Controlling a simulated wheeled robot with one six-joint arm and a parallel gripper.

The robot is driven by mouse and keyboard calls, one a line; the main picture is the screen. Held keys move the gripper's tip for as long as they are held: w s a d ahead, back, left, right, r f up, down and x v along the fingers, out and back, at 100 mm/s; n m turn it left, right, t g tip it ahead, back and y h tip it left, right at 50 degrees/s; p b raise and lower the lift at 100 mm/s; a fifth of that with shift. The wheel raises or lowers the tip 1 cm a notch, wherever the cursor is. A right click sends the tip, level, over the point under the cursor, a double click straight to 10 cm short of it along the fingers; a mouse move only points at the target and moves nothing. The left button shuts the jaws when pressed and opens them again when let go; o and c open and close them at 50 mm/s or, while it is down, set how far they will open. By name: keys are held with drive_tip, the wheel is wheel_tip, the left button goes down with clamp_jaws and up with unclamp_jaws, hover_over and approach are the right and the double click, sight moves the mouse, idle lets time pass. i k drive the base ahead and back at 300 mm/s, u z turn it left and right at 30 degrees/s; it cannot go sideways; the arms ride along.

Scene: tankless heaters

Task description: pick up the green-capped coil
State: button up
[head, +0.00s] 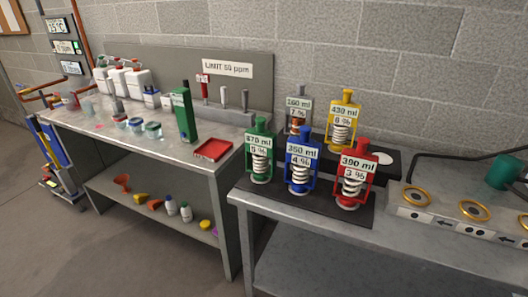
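The green-capped coil (261,160) stands upright at the left of the front row on a black stand (336,214). It has a green cap and frame around a pale coil, and a white label reading about "670 ml 5 %". The blue-capped coil (301,172) stands just right of it, and the red-capped coil (353,187) is at the right of that row. Behind are a grey-capped coil (298,121) and a yellow-capped coil (342,129) on a raised step. My gripper is not in view.
Left of the stand, a metal bench holds a red tray (212,149), a tall green box (184,113), beakers and white jugs (139,82). Right of it, brass rings (416,196) sit on the bench beside a dark hose (440,157) and green cylinder (503,172).

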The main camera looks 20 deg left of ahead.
sight(260, 141)
drive_tip(key=z, duration=1.8)
drive_tip(key=k, duration=1.25)
drive_tip(key=u, duration=1.85)
drive_tip(key=i, duration=1)
